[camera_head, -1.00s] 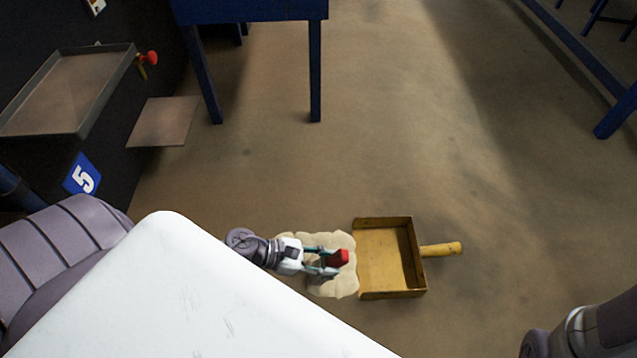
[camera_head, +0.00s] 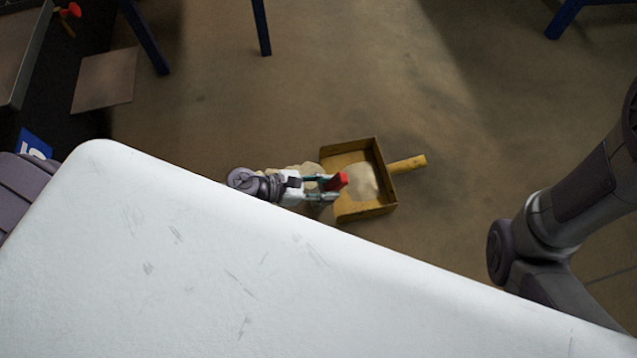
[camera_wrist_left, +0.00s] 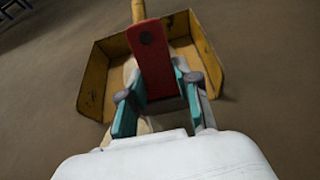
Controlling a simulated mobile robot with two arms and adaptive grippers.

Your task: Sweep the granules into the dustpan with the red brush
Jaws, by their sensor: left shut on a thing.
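My left gripper (camera_head: 322,188) is shut on the red brush (camera_head: 337,182), whose red part also shows between the fingers in the left wrist view (camera_wrist_left: 155,60). The brush's lower part is hidden. The brush is at the open left side of the yellow dustpan (camera_head: 345,156), which lies on the floor with its handle (camera_head: 407,164) to the right. Pale granules (camera_head: 364,180) lie inside the dustpan, and more granules (camera_head: 283,169) lie on the floor behind my gripper, partly hidden by it and by the white surface.
A large white surface (camera_head: 230,270) fills the foreground. Blue legs (camera_head: 262,27) stand at the back, and a dark unit with a tray and red knob (camera_head: 74,10) is at the far left. The floor (camera_head: 470,140) beyond the dustpan is clear.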

